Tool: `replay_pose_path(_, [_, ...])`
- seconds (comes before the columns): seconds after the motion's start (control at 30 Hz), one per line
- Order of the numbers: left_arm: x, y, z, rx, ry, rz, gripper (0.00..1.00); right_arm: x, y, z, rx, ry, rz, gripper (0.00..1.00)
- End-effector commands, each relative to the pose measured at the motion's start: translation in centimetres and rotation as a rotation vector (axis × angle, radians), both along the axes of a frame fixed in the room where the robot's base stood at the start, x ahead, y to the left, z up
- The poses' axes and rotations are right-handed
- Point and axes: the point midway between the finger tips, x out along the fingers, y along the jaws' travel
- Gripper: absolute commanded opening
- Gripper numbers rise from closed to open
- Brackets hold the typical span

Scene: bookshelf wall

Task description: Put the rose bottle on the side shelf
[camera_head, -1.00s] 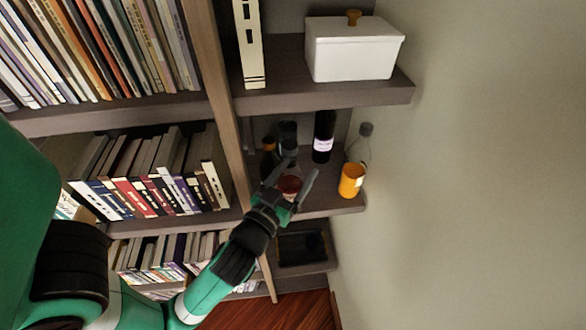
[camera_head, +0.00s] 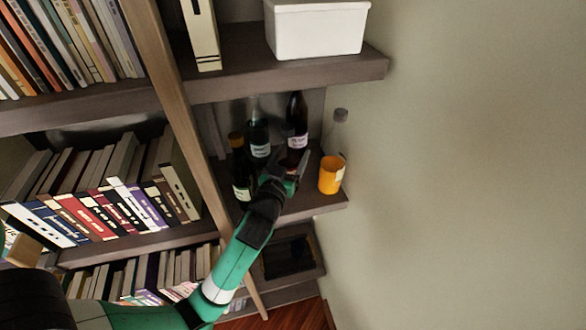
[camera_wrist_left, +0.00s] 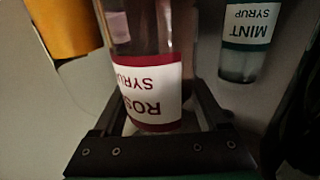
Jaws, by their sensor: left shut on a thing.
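The rose bottle (camera_wrist_left: 150,90) fills the middle of the left wrist view, clear with red contents and a white label reading ROSE SYRUP upside down. My left gripper (camera_wrist_left: 155,122) is shut on its labelled part, one finger on each side. In the head view my left gripper (camera_head: 287,168) is at the middle side shelf (camera_head: 318,203), in front of the dark bottles. There the rose bottle is mostly hidden by the gripper, and I cannot tell whether its base touches the shelf. My right gripper is not in view.
A mint syrup bottle (camera_wrist_left: 243,40) is close beside the rose bottle. A dark bottle (camera_head: 297,110), a green bottle (camera_head: 258,130) and a brown bottle (camera_head: 239,170) stand behind and left. An orange container (camera_head: 332,175) is at the right. A white box (camera_head: 318,30) is above.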

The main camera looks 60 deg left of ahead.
Motion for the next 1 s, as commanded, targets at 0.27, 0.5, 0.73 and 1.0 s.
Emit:
replay_pose_path(0.27, [0.7,0.5,-1.7,0.001,-0.001,-0.001,0.00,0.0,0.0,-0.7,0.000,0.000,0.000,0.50])
replay_pose_path(0.5, [0.7,0.5,-3.9,0.002,-0.004,-0.002,0.00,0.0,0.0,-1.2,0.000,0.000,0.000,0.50])
replay_pose_path(0.73, [0.6,0.5,-4.0,0.002,-0.004,-0.002,0.00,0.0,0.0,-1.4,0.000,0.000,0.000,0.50])
replay_pose_path(1.0, [0.6,0.5,-4.2,0.000,-0.001,-0.001,1.00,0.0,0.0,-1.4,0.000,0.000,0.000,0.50])
